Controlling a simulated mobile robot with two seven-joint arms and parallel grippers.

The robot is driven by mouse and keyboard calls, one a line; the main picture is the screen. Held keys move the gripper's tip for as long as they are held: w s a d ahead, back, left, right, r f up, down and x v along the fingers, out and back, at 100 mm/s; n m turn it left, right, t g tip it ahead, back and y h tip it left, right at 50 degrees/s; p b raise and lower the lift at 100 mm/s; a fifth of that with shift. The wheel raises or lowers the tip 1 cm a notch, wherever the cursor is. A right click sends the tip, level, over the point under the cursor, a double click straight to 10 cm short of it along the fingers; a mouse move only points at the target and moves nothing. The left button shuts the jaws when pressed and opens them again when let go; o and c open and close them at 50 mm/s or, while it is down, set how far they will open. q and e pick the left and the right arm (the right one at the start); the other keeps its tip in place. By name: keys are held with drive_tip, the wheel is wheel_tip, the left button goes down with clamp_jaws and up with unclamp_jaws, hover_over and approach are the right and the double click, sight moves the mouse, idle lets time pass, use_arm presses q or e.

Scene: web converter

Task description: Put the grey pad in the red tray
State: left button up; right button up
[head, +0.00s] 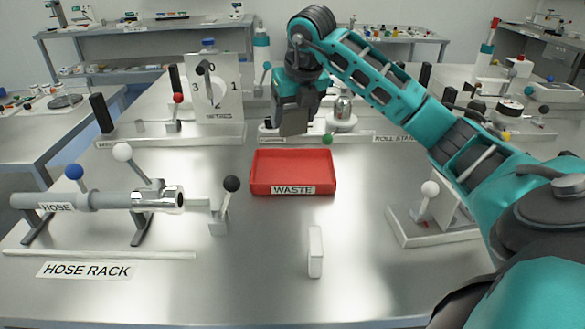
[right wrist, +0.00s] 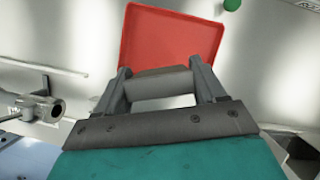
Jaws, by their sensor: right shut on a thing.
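The red tray (head: 292,168), labelled WASTE, lies in the middle of the steel table in the head view, and no thing shows in it there. My right gripper (head: 293,128) is above the tray's far edge, pointing down. In the right wrist view the gripper (right wrist: 160,82) is shut on the grey pad (right wrist: 162,88), which sits between the two fingers. The red tray (right wrist: 172,35) shows beyond the pad, which covers part of its near side. In the head view, the pad is hard to tell apart from the fingers. My left gripper is not in view.
A hose rack (head: 125,256) with a hose (head: 100,200) stands on the left. A white dial panel (head: 216,90) is behind left. A lever stand (head: 430,225) is right. The table's front is mostly clear.

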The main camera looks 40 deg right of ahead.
sight(302, 131)
wheel_tip(302, 131, down, 13)
drive_tip(key=shift+r, duration=0.1)
idle(0.3)
drive_tip(key=shift+f+b, duration=0.2)
drive_tip(key=shift+b, duration=0.15)
drive_tip(key=o, duration=1)
drive_tip(key=shift+r, duration=0.5)
drive_tip(key=v, duration=1.1)
drive_tip(key=shift+s+r+p, duration=0.2)
drive_tip(key=shift+s+p, duration=0.05)
drive_tip(key=shift+p, duration=0.05)
